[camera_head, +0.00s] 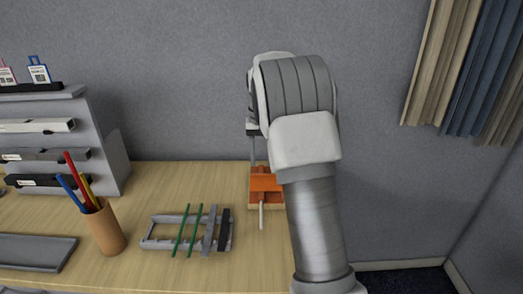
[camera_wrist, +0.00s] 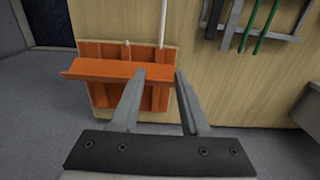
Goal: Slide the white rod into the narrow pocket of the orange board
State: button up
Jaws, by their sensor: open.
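The orange board (camera_head: 266,184) lies near the table's right edge, partly behind my arm in the head view. In the wrist view the orange board (camera_wrist: 105,70) shows a raised crosswise ledge and several slots. The thin white rod (camera_head: 262,217) runs from the board's near edge across the table; it also shows in the wrist view (camera_wrist: 163,24). I cannot tell whether its end is inside a pocket. My gripper (camera_wrist: 160,73) is open and empty, its fingertips over the board by the ledge. In the head view my arm hides most of the gripper.
A grey rack (camera_head: 162,243) with green rods lies left of the board. A brown cup (camera_head: 105,232) of pencils, a dark tray (camera_head: 35,251) and a grey shelf unit (camera_head: 108,160) stand farther left. Bare table lies between board and rack. A wall is behind.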

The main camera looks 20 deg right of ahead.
jog(key=shift+r, duration=1.2)
